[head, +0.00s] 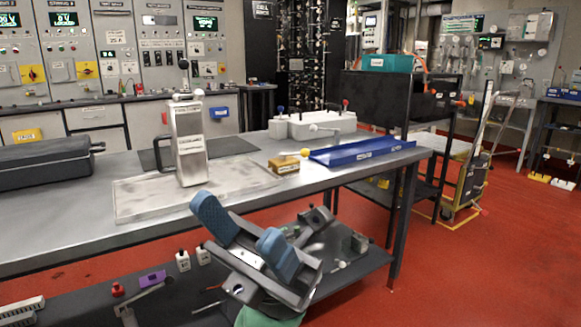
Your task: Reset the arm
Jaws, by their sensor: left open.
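My left gripper (243,238) is in the lower middle of the head view, in front of the bench's near edge. Its two blue-padded fingers stand apart, and nothing shows between them. The fingers point up and to the left, toward the bench. My right gripper is not in view.
A metal bench (52,223) bears a tall grey handled unit (190,150) on a flat plate (138,204), a blue tray (362,152), a small brass-coloured block (284,164) and a white box (318,124). A lower shelf (180,297) holds small parts.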

